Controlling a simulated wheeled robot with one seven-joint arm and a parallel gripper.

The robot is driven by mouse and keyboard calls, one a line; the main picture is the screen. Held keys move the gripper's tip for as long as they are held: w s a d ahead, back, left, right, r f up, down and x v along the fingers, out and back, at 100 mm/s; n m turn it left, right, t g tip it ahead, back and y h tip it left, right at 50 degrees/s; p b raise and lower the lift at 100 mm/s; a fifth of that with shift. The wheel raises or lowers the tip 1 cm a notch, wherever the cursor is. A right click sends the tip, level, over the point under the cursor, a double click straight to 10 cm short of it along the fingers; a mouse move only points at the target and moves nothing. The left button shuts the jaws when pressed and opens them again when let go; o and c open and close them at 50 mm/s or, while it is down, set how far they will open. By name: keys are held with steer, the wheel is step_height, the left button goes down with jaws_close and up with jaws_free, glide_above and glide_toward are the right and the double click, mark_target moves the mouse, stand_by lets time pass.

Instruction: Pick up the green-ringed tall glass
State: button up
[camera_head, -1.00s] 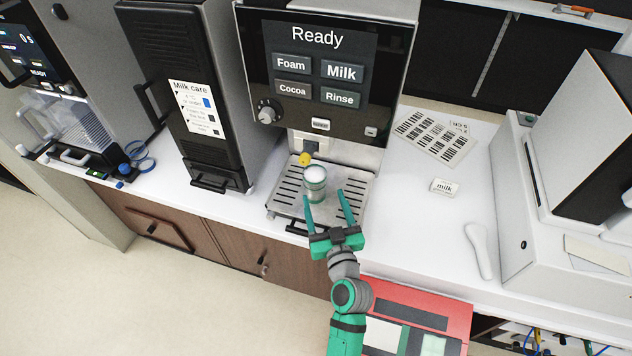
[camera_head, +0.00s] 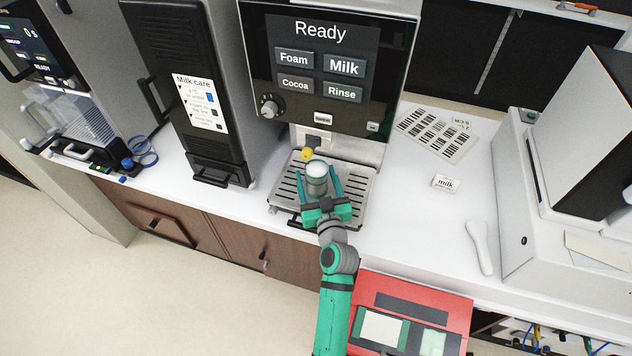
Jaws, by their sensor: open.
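The tall glass (camera_head: 317,178) stands upright on the drip tray (camera_head: 287,191) of the milk machine, under its spout. It has white contents at the top and a greenish band on its side. My gripper (camera_head: 318,180) is open. Its two green fingers reach along the left and right sides of the glass, with the glass between them. I cannot tell whether either finger touches it. The lower part of the glass is partly hidden by my gripper.
The milk machine (camera_head: 330,60) with its yellow-tipped spout (camera_head: 307,153) rises close behind the glass. A black milk unit (camera_head: 190,90) stands left. A milk label (camera_head: 446,184), barcode sheets (camera_head: 436,133) and a white scoop-like tool (camera_head: 480,247) lie right. A red device (camera_head: 455,318) is in front.

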steer(key=c, duration=1.4)
steer(key=shift+c, duration=0.3)
steer(key=shift+r, duration=0.15)
